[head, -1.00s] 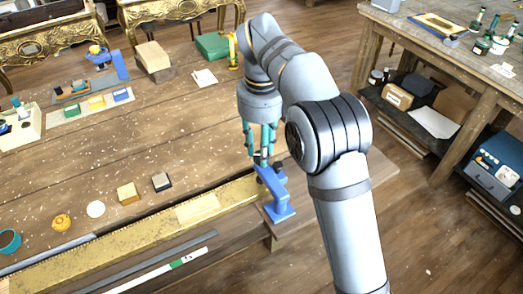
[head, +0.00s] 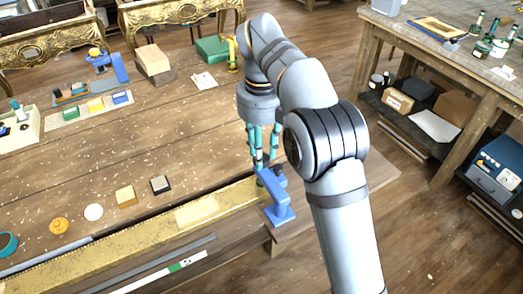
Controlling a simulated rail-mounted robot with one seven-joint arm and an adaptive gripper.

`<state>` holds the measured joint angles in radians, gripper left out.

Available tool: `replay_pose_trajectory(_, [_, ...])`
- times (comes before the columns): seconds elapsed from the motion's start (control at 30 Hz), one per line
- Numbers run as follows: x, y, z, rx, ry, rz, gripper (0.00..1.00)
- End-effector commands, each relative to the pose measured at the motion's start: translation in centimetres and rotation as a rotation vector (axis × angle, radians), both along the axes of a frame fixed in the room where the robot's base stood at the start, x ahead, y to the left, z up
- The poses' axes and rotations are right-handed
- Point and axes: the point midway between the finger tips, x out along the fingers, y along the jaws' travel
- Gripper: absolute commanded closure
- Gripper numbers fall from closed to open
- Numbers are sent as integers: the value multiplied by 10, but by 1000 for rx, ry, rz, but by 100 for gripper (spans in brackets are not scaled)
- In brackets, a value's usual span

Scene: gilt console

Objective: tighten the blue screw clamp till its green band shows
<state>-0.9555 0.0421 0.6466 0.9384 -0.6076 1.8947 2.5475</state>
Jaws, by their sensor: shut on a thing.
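The blue screw clamp (head: 278,208) stands at the right end of the long gilded strip (head: 130,238), near the table's edge. My gripper (head: 262,163) points down at the top of the clamp, with its teal fingers close to the dark screw end. It is shut on the clamp's screw handle, though the fingers hide most of the handle. I cannot make out a green band on the clamp from here.
A wooden block (head: 126,196), a dark-topped block (head: 160,186), a white disc (head: 93,212) and an orange knob (head: 59,227) lie behind the strip. A yellow clamp (head: 233,54) stands farther back. The table's middle is mostly clear.

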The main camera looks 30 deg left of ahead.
Motion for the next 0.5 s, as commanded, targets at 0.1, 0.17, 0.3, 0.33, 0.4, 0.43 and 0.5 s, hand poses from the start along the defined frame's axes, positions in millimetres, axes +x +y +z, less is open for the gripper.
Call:
replay_pose_trajectory(0.1, [1, 3, 5, 13, -10, 4, 95])
replay_pose_trajectory(0.17, [1, 3, 5, 13, -10, 5, 68])
replay_pose_trajectory(0.3, [1, 2, 4, 10, -8, 4, 60])
replay_pose_trajectory(0.33, [1, 2, 4, 9, -7, 4, 58])
replay_pose_trajectory(0.4, [1, 2, 3, 7, -6, 4, 54])
replay_pose_trajectory(0.43, [1, 2, 3, 7, -6, 3, 53])
replay_pose_trajectory(0.5, [1, 1, 2, 5, -4, 3, 50])
